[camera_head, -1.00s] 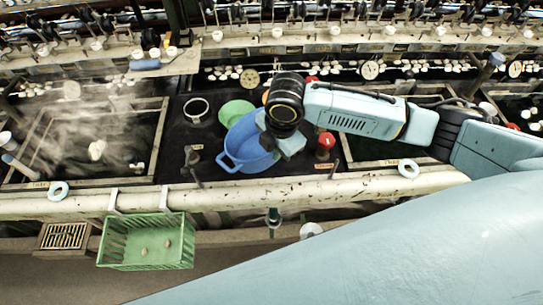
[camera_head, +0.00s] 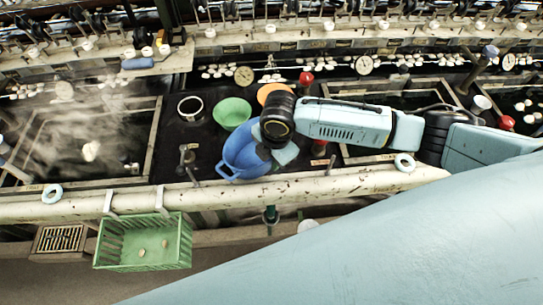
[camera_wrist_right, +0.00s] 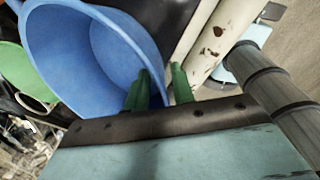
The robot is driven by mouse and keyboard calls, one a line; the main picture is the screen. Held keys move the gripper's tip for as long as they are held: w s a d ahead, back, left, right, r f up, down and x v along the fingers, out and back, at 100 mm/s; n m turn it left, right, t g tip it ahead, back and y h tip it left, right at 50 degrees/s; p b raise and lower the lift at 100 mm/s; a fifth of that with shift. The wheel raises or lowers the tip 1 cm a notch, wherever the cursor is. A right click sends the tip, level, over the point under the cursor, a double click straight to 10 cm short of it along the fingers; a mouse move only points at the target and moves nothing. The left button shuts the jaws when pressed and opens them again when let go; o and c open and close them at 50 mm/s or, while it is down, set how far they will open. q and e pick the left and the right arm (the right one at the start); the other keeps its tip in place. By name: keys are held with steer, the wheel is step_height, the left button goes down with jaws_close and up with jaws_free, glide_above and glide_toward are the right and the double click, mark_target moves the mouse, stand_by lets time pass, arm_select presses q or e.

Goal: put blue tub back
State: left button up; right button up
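The blue tub (camera_head: 236,157) is on or just above the dark bench in the head view, its handle toward the front rail. I cannot tell whether its base touches the bench. My right gripper (camera_head: 280,153) is at the tub's right side. In the wrist view the tub (camera_wrist_right: 85,50) fills the upper left, tilted in the picture. My left gripper is not in view.
A green bowl (camera_head: 232,112) and an orange bowl (camera_head: 275,92) stand behind the tub. A metal ring-shaped pot (camera_head: 192,108) is to the left. A steaming basin (camera_head: 85,140) lies farther left. A pale rail (camera_head: 330,186) runs along the front, with a green crate (camera_head: 143,243) hanging on it.

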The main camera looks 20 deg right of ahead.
step_height(320, 180, up, 12)
steer(key=s+p, duration=0.1)
steer(key=shift+s+d, duration=0.15)
steer(key=shift+d, duration=0.1)
stand_by(0.4)
steer(key=shift+r, duration=0.1)
